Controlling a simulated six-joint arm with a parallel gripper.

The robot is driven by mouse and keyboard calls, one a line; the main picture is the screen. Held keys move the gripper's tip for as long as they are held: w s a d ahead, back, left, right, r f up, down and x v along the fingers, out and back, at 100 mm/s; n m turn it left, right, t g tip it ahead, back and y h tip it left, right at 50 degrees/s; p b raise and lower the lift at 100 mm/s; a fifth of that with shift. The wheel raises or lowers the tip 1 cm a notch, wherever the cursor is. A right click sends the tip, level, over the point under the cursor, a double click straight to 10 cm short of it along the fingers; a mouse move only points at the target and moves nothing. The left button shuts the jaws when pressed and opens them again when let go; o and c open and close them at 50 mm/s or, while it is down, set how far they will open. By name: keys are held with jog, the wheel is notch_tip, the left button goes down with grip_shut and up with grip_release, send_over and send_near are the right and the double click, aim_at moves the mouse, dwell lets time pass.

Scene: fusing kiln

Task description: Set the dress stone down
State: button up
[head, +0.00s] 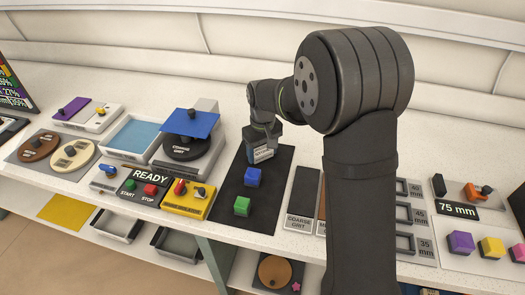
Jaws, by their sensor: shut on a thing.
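My gripper (264,141) points down over the far part of a dark mat in the middle of the bench. It is shut on a small grey block with a pale label, which I take as the dress stone (263,154). The label is too small to read surely. The stone is low over the mat's far end; I cannot tell whether it touches. The fingertips are small and partly hidden by my wrist.
Left stand a round grinder with a blue plate (191,123) and a yellow control box (187,199). A coarse grit slab (302,192) lies right.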

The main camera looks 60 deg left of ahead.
aim_at(262, 152)
jog(key=shift+f, duration=0.1)
jog(key=o, duration=0.9)
jog(key=shift+o, duration=0.2)
notch_tip(262, 152, up, 12)
notch_tip(262, 152, down, 12)
jog(key=shift+r, duration=1.8)
jog(key=shift+f, duration=0.15)
